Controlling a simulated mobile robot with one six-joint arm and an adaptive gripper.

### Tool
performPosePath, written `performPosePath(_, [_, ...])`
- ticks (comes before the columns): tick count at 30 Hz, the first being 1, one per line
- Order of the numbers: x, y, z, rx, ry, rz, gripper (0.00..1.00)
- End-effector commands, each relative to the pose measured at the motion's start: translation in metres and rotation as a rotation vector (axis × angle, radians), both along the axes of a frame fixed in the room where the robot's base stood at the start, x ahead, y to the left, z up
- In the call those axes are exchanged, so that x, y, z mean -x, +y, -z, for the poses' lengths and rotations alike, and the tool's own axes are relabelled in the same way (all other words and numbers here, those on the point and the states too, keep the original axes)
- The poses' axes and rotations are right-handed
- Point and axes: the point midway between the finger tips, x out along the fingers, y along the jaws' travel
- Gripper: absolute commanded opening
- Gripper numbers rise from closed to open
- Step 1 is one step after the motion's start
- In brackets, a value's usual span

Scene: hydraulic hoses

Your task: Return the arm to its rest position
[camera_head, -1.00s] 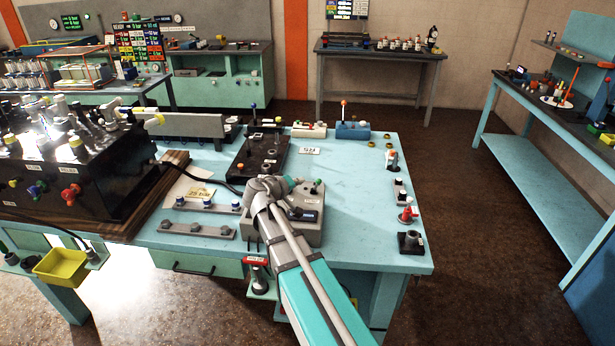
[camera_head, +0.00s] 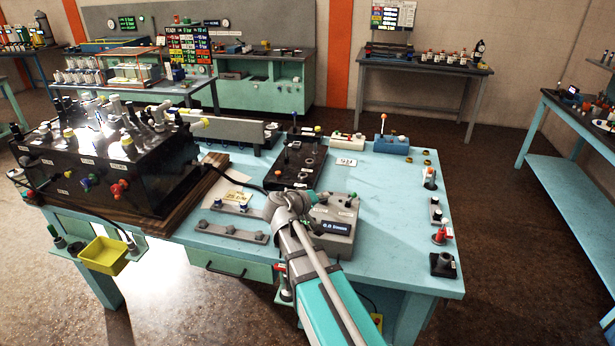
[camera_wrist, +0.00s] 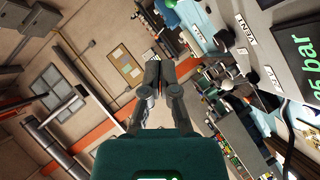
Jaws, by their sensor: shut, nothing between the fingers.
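My arm reaches up from the bottom of the head view, and its grey wrist (camera_head: 290,203) is over the front middle of the light blue workbench (camera_head: 400,215). It is in front of a grey box with a small display (camera_head: 337,228) and partly covers it. The fingers are not clear in the head view. In the wrist view, my gripper (camera_wrist: 153,75) points away from the camera with its two dark fingers together and nothing between them. A dark display reading "bar" (camera_wrist: 298,52) is close at the right of that view.
A black manifold box (camera_head: 110,175) with valves stands at the left of the bench, with a yellow bin (camera_head: 104,255) below it. A black block (camera_head: 292,165) lies behind my wrist. Small parts line the right edge, including a red one (camera_head: 440,235). The bench's right middle is clear.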

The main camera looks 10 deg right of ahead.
Motion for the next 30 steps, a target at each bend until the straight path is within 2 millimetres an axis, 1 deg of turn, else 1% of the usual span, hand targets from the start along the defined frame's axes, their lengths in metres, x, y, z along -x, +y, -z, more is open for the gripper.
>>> performPosePath(5, [0.003, -0.001, 0.002, -0.011, 0.006, 0.005, 0.0])
performPosePath(8, [0.009, -0.004, 0.008, -0.04, 0.024, 0.017, 0.0])
performPosePath(11, [0.019, -0.007, 0.019, -0.093, 0.056, 0.035, 0.0])
performPosePath(14, [0.034, -0.009, 0.033, -0.17, 0.104, 0.059, 0.0])
performPosePath(20, [0.072, -0.005, 0.068, -0.369, 0.227, 0.101, 0.0])
performPosePath(24, [0.099, 0.004, 0.089, -0.52, 0.32, 0.114, 0.0])
performPosePath(30, [0.138, 0.026, 0.112, -0.738, 0.453, 0.108, 0.0])
